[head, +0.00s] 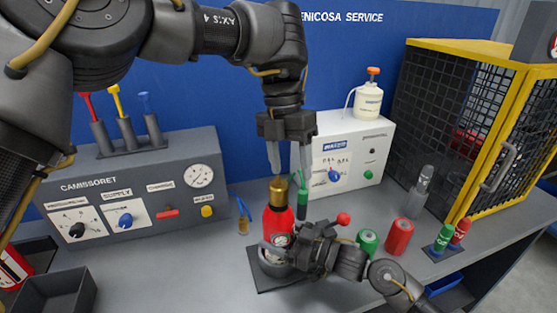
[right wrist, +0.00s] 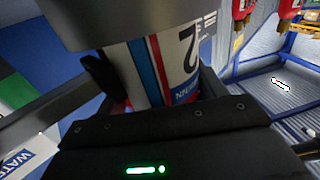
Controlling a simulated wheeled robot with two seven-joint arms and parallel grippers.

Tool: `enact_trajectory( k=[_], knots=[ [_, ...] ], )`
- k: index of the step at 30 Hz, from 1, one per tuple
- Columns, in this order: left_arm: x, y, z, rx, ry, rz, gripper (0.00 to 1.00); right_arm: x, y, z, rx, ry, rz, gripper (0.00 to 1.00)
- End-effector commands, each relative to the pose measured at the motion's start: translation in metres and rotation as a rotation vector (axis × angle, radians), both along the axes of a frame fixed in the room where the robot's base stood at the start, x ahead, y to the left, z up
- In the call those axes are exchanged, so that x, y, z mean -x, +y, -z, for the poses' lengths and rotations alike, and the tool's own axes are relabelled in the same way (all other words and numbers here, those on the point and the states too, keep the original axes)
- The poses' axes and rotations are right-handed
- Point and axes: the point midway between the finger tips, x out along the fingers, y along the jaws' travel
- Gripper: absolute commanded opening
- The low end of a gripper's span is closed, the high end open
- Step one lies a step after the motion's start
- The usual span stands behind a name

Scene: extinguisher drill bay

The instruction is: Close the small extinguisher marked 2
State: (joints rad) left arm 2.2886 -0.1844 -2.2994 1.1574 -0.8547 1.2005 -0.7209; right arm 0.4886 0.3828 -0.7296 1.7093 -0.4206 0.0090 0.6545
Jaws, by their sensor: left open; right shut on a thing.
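The small red extinguisher (head: 274,222) stands upright over a dark base plate (head: 262,284) on the bench, with a gold cap (head: 278,190) on top. The right wrist view shows its white label with a "2" (right wrist: 187,52) and blue and red stripes. My right gripper (head: 280,258) is shut around its lower body. My left gripper (head: 289,170) points down just above the gold cap, open, its fingertips either side of and slightly above the cap. Whether a fingertip touches the cap I cannot tell. The extinguisher's lowest part is partly hidden by my right gripper.
A grey control panel (head: 135,190) with a gauge stands at left; a white box (head: 350,150) carries a bottle (head: 368,99). A green cylinder (head: 367,242) and a red cylinder (head: 399,237) stand right of my right gripper. A yellow-framed cage (head: 470,130) is at far right.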

Motion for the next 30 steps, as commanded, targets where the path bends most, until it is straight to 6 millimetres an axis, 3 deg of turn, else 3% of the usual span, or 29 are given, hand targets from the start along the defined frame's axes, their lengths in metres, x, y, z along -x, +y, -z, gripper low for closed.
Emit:
enact_trajectory(
  k=[15, 24, 30],
  knots=[
    [-0.004, 0.008, 0.002, -0.258, 0.039, -1.384, 0.58, 0.0, 0.0, -0.001, -0.001, 0.0, 0.001, 0.06],
    [-0.01, 0.017, 0.005, -0.328, 0.062, -2.191, 0.58, 0.0, 0.0, -0.001, -0.001, 0.0, 0.001, 0.06],
    [-0.015, 0.022, 0.006, -0.326, 0.092, -2.622, 0.58, 0.0, 0.0, -0.001, -0.002, -0.001, 0.001, 0.06]
  ],
)
